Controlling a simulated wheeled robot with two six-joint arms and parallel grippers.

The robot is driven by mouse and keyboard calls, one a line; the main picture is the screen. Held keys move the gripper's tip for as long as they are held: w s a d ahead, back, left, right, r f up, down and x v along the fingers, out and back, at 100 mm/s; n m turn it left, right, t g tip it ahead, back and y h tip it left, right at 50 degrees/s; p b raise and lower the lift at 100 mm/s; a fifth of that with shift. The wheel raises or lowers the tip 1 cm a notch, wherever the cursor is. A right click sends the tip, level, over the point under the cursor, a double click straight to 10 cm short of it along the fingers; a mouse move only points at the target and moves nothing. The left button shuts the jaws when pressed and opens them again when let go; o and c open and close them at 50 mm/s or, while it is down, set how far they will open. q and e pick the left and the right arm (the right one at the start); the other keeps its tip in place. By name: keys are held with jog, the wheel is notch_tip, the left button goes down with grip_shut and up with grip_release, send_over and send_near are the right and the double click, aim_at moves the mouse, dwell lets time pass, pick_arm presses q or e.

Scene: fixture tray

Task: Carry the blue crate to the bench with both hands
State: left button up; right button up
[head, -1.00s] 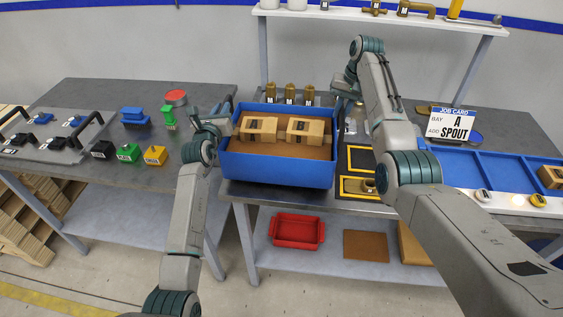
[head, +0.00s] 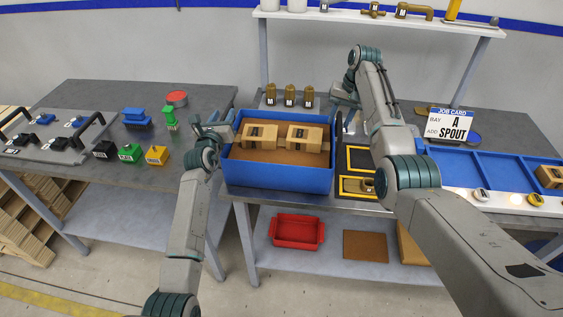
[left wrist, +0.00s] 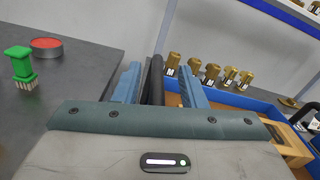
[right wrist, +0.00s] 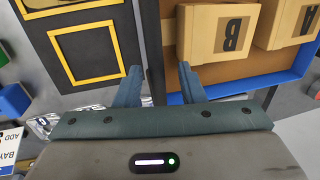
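The blue crate (head: 275,176) appears to sit on the middle bench (head: 345,204), near its front edge, upright, with two brown boxes in it. My left gripper (head: 222,134) is at the crate's left end. In the left wrist view its fingers (left wrist: 158,85) stand apart on either side of a black handle bar (left wrist: 156,70), with a gap on the right. My right gripper (head: 343,98) is at the right end. In the right wrist view its fingers (right wrist: 158,85) stand apart around the other black handle bar (right wrist: 150,45), with a gap on the right.
Brass fittings (head: 290,96) stand behind the crate. Yellow-framed black pads (head: 362,160) lie to its right, then a job card (head: 450,125) and a blue tray (head: 500,172). The left table (head: 60,88) holds a handled tray and small blocks. A red bin (head: 296,230) sits on the shelf below.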

pick_arm(q)
jog(key=shift+w+f, duration=0.2)
pick_arm(e)
jog(key=shift+w+f, duration=0.2)
jog(key=shift+s+r, duration=0.15)
jog(key=shift+r, duration=0.05)
jog(key=shift+d+r, duration=0.1)
jog(key=shift+r, duration=0.05)
pick_arm(q)
jog(key=s+a, duration=0.1)
jog(key=s, duration=1.1)
jog(key=shift+a, duration=0.3)
pick_arm(e)
notch_tip(320, 180, up, 11)
jog(key=d, duration=0.2)
jog(key=shift+r, duration=0.15)
jog(key=shift+s+d, duration=0.1)
jog(key=shift+s, duration=0.05)
